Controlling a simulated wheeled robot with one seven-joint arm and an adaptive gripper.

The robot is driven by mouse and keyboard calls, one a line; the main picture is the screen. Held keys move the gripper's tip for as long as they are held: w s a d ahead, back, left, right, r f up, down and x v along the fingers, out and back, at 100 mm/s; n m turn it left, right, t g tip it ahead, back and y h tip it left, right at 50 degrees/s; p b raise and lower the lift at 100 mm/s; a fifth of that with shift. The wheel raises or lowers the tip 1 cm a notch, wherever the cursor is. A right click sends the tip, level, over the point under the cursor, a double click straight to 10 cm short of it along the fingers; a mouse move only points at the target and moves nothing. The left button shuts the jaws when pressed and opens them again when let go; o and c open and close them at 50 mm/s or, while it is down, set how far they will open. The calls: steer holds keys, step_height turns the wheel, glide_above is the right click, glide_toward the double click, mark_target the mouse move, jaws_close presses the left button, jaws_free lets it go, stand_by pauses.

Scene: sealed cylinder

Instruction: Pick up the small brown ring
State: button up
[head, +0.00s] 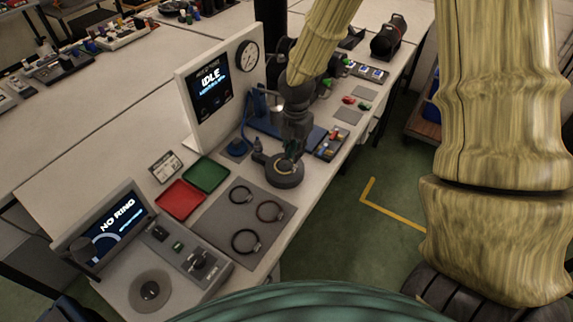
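My gripper (293,151) points down over a dark round fixture (286,181) on the bench. A small brownish ring shape (284,168) shows on top of this fixture, just under the fingertips. The fingers partly cover it, and I cannot tell whether they touch it. The finger gap is too small and dark to read. Three dark rings lie apart on a grey mat to the lower left: one at the upper left (232,195), one at the right (259,213) and one at the front (235,246).
A red tray (180,200) and a green tray (205,175) lie left of the mat. A console reading "NO RING" (118,222) stands at the lower left. An upright panel reading "IDLE" (211,80) stands behind the fixture. Small coloured parts (332,143) lie to the right.

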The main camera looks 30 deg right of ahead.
mark_target(295, 167)
steer(key=shift+d+f+p, duration=0.1)
steer(key=shift+f+p, duration=0.8)
steer(key=shift+f, duration=2.2)
jaws_close()
steer(key=shift+r, duration=0.15)
